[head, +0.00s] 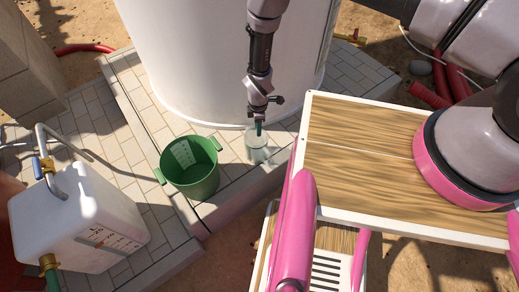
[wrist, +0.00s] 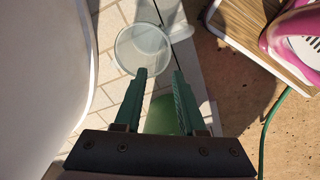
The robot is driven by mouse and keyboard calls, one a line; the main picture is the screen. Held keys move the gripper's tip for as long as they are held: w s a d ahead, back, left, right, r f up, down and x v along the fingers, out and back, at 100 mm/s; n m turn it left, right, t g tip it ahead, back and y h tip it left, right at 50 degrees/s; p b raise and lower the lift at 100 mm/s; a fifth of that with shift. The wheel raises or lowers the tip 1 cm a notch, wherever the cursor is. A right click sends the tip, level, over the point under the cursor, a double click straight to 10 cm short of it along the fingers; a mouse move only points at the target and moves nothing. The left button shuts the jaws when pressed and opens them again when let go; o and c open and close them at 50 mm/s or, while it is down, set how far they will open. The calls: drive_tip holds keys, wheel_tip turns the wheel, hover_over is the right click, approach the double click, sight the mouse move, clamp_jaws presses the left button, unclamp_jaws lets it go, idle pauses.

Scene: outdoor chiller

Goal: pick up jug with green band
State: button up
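A small pale, see-through round vessel (head: 257,153), which may be the jug, stands on the paving by the white tank. I cannot clearly make out a green band on it. In the wrist view the vessel (wrist: 143,48) shows its round rim from above, just past the fingertips. My gripper (head: 259,130) points down at the vessel in the head view and hides part of its top. In the wrist view my gripper (wrist: 160,73) has its two green fingers apart with nothing held between them. I cannot tell how high the tips are above the rim.
A green bucket (head: 192,172) stands just left of the vessel. It shows partly behind the fingers in the wrist view (wrist: 161,118). The large white tank (head: 215,60) rises close behind. A white jerrycan (head: 80,220) is at lower left. Wood-topped shelves (head: 365,140) are at right.

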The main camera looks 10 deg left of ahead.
hover_over(260, 147)
drive_tip(key=shift+n, duration=0.3)
drive_tip(key=f, duration=0.6)
drive_tip(key=shift+a+f, duration=0.25)
drive_tip(key=shift+f, duration=0.15)
drive_tip(key=shift+w+d+f, duration=0.1)
drive_tip(key=shift+f, duration=1.4)
drive_tip(key=shift+d+f, duration=0.1)
drive_tip(key=shift+f, duration=1.35)
clamp_jaws()
